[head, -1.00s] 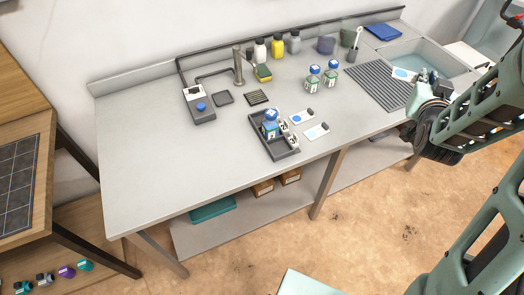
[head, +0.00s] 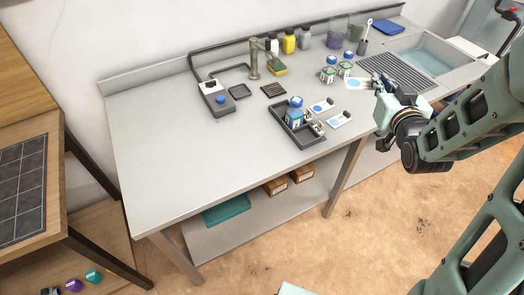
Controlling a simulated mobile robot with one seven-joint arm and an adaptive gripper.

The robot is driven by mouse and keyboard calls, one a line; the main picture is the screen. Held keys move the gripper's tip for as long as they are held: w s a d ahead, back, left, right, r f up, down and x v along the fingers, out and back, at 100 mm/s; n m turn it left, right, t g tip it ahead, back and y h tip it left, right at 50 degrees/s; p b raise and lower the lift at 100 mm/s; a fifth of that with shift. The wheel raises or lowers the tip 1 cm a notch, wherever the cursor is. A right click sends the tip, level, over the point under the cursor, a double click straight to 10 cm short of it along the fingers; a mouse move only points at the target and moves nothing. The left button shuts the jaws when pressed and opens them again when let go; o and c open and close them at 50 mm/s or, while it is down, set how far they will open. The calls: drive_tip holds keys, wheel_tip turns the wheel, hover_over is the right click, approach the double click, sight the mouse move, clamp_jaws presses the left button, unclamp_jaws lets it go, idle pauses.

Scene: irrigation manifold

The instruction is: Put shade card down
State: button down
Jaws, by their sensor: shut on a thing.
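The shade card (head: 356,84) is a white card with a light-blue patch. My gripper (head: 376,89) is shut on it and holds it over the bench, in front of the drying rack. Its exact height above the bench cannot be told. Two similar cards with blue dots lie on the bench beside the dark tray: one card (head: 322,105) farther back and another card (head: 339,120) nearer the front edge. The gripper's far finger is partly hidden by its own body.
The dark tray (head: 318,142) holds a blue-capped bottle (head: 294,112) and small parts. Two blue-capped jars (head: 329,70) stand behind the card. The ribbed drying rack (head: 398,77) and the sink (head: 432,58) are to the right. The bench's left part (head: 170,140) is clear.

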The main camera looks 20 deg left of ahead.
drive_tip(key=s+a+f+n+g+y+b, duration=0.2)
drive_tip(key=s+a+f+n+y+b, duration=0.15)
drive_tip(key=s+a+f+b, duration=0.3)
drive_tip(key=n+g+y+b, duration=0.3)
drive_tip(key=y+b, duration=0.1)
drive_tip(key=b, duration=0.1)
hover_over(276, 142)
drive_tip(key=f, duration=1.4)
drive_tip(key=shift+s+d+f, duration=0.15)
drive_tip(key=shift+d+f, duration=0.2)
drive_tip(key=shift+a+f, duration=0.25)
drive_tip(key=shift+f, duration=0.1)
drive_tip(key=shift+w+a+f+b, duration=0.1)
drive_tip(key=shift+f+b, duration=0.05)
drive_tip(key=shift+f, duration=0.7)
drive_tip(key=shift+w+a+f+b, duration=0.1)
drive_tip(key=shift+f+b, duration=0.05)
drive_tip(key=shift+f, duration=0.7)
drive_tip(key=shift+f, duration=0.1)
drive_tip(key=shift+f, duration=0.1)
drive_tip(key=c, duration=2)
unclamp_jaws()
drive_tip(key=shift+c, duration=0.2)
